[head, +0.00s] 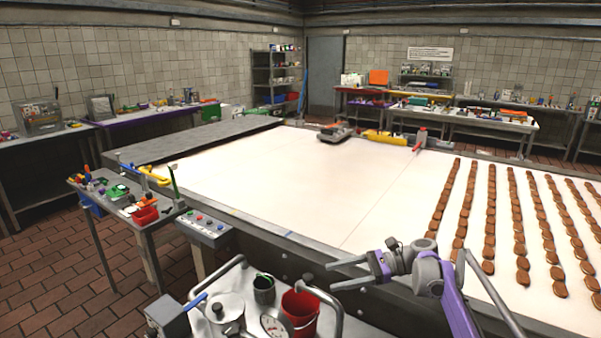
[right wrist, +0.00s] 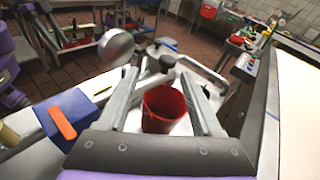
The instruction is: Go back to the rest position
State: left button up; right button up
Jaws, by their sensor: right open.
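My right gripper (head: 348,274) is in the head view, lower right of centre, above the near edge of the big white table. Its two fingers are apart and nothing is between them. In the right wrist view the open fingers (right wrist: 165,105) frame a red bucket (right wrist: 164,110), which stands beyond them on the cart and is not held. The bucket also shows in the head view (head: 300,310), below and left of the gripper. My left gripper is not in view.
A metal pot (head: 226,312) and a dark cup (head: 264,290) stand beside the bucket on the cart. The large table (head: 290,185) has a wide bare surface. Rows of brown cookies (head: 490,220) lie on its right side. A cluttered side table (head: 100,190) stands at the left.

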jog(key=s+a+n+h, duration=0.1)
jog(key=s, duration=0.1)
jog(key=s+a+h, duration=0.1)
jog(key=s, duration=0.2)
jog(key=s+a+n+t+h, duration=0.1)
jog(key=s+h, duration=0.1)
jog(key=shift+s+r+n+p, duration=0.1)
jog(key=shift+s+n+p, duration=0.15)
jog(key=shift+n+p, duration=0.05)
jog(key=s+d+f+n+t+h, duration=0.1)
jog(key=s+d+f+n+h, duration=0.2)
jog(key=s, duration=0.6)
jog(key=s+d+f+n+t+h+p, duration=0.1)
jog(key=s+d+f+n+t+h, duration=0.1)
jog(key=s, duration=0.7)
jog(key=s+d+f+n+t+h, duration=0.2)
jog(key=s+d+f+n+h, duration=0.2)
jog(key=s, duration=0.6)
notch_tip(320, 180, down, 3)
jog(key=n+h, duration=0.2)
jog(key=n, duration=0.2)
jog(key=shift+d+h+p, duration=0.2)
jog(key=shift+h+p, duration=0.1)
jog(key=shift+p, duration=0.1)
jog(key=shift+f, duration=0.1)
